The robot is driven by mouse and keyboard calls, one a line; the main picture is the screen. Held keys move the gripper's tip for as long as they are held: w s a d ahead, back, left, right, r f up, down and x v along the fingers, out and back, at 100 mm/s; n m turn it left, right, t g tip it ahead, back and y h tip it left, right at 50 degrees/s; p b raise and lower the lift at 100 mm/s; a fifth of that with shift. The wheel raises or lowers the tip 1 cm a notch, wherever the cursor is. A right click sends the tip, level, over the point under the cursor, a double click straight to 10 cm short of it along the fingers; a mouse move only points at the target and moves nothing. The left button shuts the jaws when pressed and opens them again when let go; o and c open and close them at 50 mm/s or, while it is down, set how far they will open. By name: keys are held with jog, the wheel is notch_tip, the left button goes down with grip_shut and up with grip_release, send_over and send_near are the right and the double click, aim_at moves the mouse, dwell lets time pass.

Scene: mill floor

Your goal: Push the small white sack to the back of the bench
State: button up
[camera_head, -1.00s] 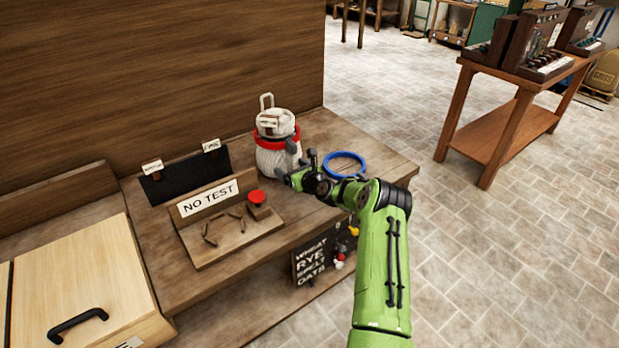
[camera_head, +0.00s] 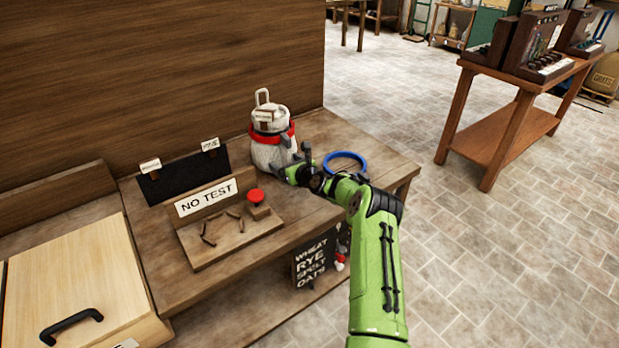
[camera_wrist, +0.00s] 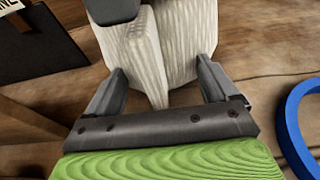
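The small white sack (camera_head: 270,153) stands upright on the wooden bench (camera_head: 310,208), near the dark wooden back wall. My gripper (camera_head: 294,165) is low at the sack's front right side. In the wrist view my gripper (camera_wrist: 160,92) is open, with its two fingers apart and the sack's pale woven side (camera_wrist: 180,45) ahead of and between them. The sack looks to be against the gripper, but the exact contact is hard to see. Its far side is hidden.
A blue ring (camera_head: 345,162) lies on the bench right of my gripper. A "NO TEST" board with a red button (camera_head: 256,196) sits left of the sack, with a black panel (camera_head: 184,177) behind it. A wooden table (camera_head: 513,130) stands apart at right.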

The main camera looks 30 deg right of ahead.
aim_at(281, 158)
jog(key=shift+r+b+x, duration=0.2)
jog(key=shift+b+x, duration=0.65)
jog(key=shift+r+b+x, duration=0.2)
jog(key=shift+b+x, duration=0.6)
jog(key=shift+x, duration=0.05)
jog(key=shift+w, duration=0.2)
